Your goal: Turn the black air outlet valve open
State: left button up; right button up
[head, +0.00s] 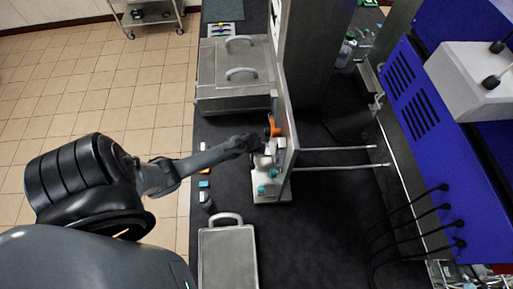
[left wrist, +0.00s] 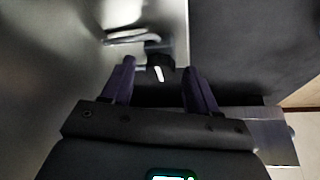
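In the left wrist view a small black valve part (left wrist: 154,57) with a white mark sits beside a shiny metal surface. The two fingers of my left gripper (left wrist: 158,66) are apart, one on each side of it. I cannot tell whether they touch it. In the head view my left gripper (head: 257,145) is at the side of an upright metal panel (head: 287,110), next to an orange part (head: 273,128). The valve is hard to make out there, hidden by the gripper. My right gripper is not in view.
Below the gripper is a white base (head: 271,187) with teal fittings. A metal lidded box (head: 230,92) stands behind, and another handled metal case (head: 228,258) in front. Two metal rods (head: 340,149) run from the panel to the right. A blue cabinet (head: 440,140) stands at right.

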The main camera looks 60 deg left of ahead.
pick_arm(q)
jog(key=shift+r, duration=0.1)
jog(key=shift+s+d+r, duration=0.15)
jog(key=shift+d+r, duration=0.05)
jog(key=shift+r, duration=0.25)
jog(key=v, duration=0.9)
jog(key=shift+r+b, duration=0.3)
